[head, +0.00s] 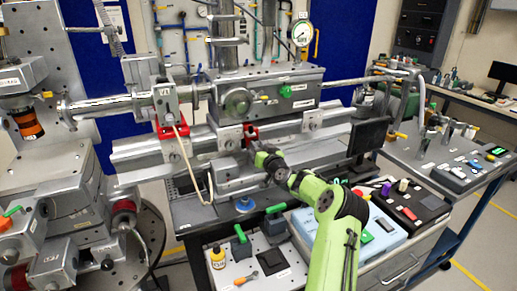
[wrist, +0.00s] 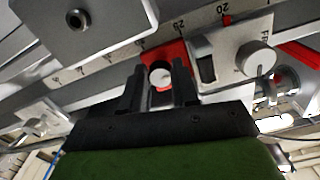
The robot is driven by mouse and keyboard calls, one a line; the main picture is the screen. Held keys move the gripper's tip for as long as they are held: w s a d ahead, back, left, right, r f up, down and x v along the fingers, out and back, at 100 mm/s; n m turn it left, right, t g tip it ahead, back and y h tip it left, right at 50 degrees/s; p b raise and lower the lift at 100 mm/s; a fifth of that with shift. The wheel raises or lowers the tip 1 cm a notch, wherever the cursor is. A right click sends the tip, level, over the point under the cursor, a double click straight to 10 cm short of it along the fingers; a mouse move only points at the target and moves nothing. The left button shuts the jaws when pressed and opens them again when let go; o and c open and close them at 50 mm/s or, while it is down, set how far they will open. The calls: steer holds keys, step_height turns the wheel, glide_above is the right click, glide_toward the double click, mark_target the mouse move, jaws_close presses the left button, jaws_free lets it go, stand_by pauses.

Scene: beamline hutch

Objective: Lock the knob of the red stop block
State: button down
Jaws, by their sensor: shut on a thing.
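The red stop block (wrist: 178,50) sits on the scaled rail in the wrist view, with a round pale knob (wrist: 160,72) on its front. My gripper (wrist: 158,78) has one dark finger on each side of this knob and is shut on it. In the head view my gripper (head: 256,150) reaches the rail from the front right, just below a red block (head: 250,132). The knob is hidden there behind my gripper. The knob's turn position cannot be told.
Beside the stop block is a grey block with a larger knob (wrist: 256,58). Another red part (head: 165,131) sits farther left on the rail (head: 140,150). A dark panel (head: 367,137) stands at the rail's right end.

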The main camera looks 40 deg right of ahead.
steer(key=m, duration=0.4)
steer(key=shift+a, duration=0.1)
steer(key=m, duration=0.4)
steer(key=shift+r, duration=0.15)
steer(key=m+p, duration=0.2)
steer(key=m, duration=0.2)
steer(key=shift+r+m, duration=0.1)
steer(key=shift+m, duration=0.2)
steer(key=shift+m+p, duration=0.55)
steer(key=shift+m, duration=0.95)
steer(key=c, duration=0.8)
jaws_free()
steer(key=shift+c, duration=0.2)
